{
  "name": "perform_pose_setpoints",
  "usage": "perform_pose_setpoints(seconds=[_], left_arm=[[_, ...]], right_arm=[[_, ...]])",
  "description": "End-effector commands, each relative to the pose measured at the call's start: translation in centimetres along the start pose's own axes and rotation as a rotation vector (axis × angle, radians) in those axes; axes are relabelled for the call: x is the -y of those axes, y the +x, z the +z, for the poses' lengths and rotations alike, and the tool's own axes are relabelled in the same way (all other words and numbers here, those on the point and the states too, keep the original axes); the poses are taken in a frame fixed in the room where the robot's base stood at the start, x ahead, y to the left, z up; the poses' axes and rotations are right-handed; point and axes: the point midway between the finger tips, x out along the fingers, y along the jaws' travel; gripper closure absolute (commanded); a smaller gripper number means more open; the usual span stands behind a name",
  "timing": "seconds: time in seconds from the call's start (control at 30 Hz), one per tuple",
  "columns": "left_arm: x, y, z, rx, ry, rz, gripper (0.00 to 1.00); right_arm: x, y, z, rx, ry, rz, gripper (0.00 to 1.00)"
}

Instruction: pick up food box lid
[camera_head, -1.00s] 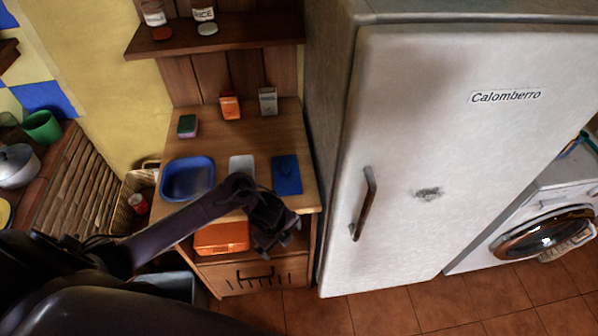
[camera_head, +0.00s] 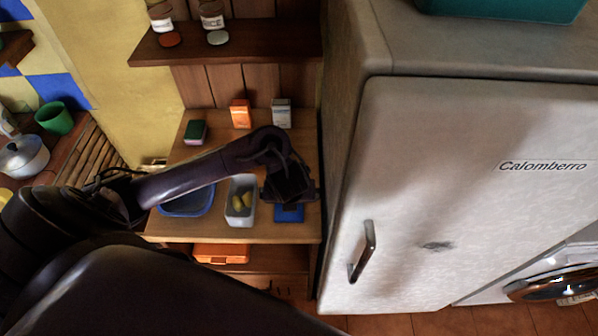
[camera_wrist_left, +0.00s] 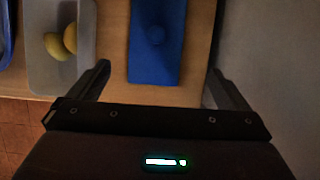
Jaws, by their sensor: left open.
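The food box lid looks to be the flat blue rectangle (camera_head: 289,214) at the right front of the wooden counter. It also shows in the left wrist view (camera_wrist_left: 156,42), with a small round bump on it. The open food box (camera_head: 233,212) stands just left of it, pale and holding yellow items (camera_head: 245,201). My left gripper (camera_head: 288,198) is above the lid and hides part of it. In the wrist view my gripper (camera_wrist_left: 158,71) is open and empty, its fingers on either side of the lid's near end. My right gripper is not in view.
A blue tub (camera_head: 190,204) sits left of the food box, partly behind my arm. A sponge (camera_head: 195,132), an orange carton (camera_head: 240,114) and a pale carton (camera_head: 281,113) stand farther back. The fridge (camera_head: 420,190) rises close on the right. An orange box (camera_head: 220,254) is on the shelf below.

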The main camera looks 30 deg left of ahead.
Motion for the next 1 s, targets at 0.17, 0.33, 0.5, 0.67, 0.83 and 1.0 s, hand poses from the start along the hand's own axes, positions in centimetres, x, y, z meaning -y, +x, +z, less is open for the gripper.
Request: perform_pose_setpoints(seconds=[0.17, 0.33, 0.5, 0.67, 0.83, 1.0], left_arm=[[-0.2, 2.0, 0.0, 0.007, 0.015, 0.005, 0.02], [-0.3, 3.3, 0.3, 0.007, 0.014, 0.005, 0.02], [-0.7, 5.8, 0.8, 0.007, 0.012, 0.005, 0.02], [-0.6, 7.4, 0.9, 0.007, 0.012, 0.004, 0.02], [-0.6, 7.6, 1.0, 0.008, 0.013, 0.002, 0.02], [-0.6, 7.6, 1.0, 0.008, 0.013, 0.002, 0.11]], right_arm=[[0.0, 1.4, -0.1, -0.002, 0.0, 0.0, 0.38], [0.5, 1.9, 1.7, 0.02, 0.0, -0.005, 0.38], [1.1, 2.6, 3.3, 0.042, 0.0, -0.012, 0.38], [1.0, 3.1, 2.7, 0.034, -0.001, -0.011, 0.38], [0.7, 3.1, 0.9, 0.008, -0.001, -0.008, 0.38], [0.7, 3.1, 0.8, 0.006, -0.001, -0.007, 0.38]])
